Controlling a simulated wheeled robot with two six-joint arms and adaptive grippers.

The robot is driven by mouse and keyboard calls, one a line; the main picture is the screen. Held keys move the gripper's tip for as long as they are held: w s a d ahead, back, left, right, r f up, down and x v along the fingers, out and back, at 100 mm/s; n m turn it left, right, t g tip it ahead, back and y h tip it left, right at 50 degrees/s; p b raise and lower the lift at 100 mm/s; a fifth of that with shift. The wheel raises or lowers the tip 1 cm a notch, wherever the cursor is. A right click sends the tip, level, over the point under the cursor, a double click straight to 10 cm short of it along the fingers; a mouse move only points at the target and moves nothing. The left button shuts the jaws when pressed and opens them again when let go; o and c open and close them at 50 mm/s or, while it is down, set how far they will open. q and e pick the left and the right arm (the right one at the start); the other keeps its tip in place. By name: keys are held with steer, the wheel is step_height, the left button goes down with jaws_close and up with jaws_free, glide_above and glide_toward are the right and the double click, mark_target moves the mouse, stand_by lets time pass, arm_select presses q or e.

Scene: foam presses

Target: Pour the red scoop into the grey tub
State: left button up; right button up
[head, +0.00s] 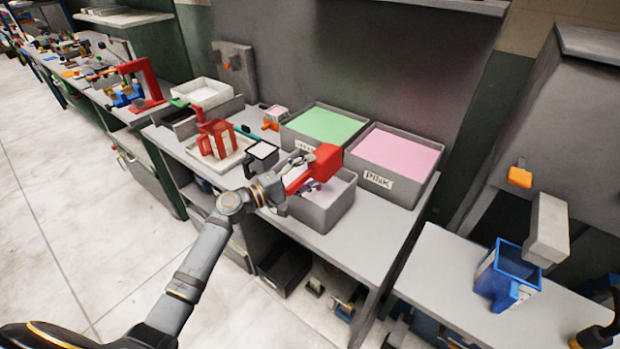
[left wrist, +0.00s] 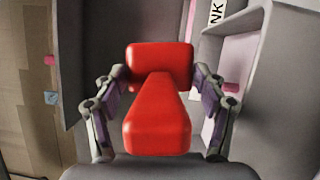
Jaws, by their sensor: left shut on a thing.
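The red scoop has a box-shaped cup (head: 327,159) and a tapered handle, and it also shows in the left wrist view (left wrist: 158,122). My left gripper (head: 300,176) is shut on the handle, with a finger on each side of it in the left wrist view (left wrist: 160,105). The scoop is above the front grey tub (head: 322,216), near its back edge in the picture. I cannot see into the cup or tell what it holds. The tub's inside is partly hidden by the gripper and scoop.
Behind stand a grey bin of green material (head: 324,124) and a bin of pink material labelled PINK (head: 398,156). A red jug-like thing (head: 215,139) stands in a white tray at the left. A blue container (head: 508,272) stands on the right-hand table.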

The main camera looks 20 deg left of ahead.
arm_select(q)
steer(key=shift+w+a+n+t+b, duration=0.1)
steer(key=shift+a+n+t+b, duration=0.15)
steer(key=shift+n+b, duration=0.25)
steer(key=shift+w+a+n+t+b, duration=0.1)
steer(key=shift+n+t+b, duration=0.15)
steer(key=shift+n+b, duration=0.25)
steer(key=shift+a+n, duration=0.15)
steer(key=shift+n, duration=0.45)
steer(key=shift+r, duration=0.1)
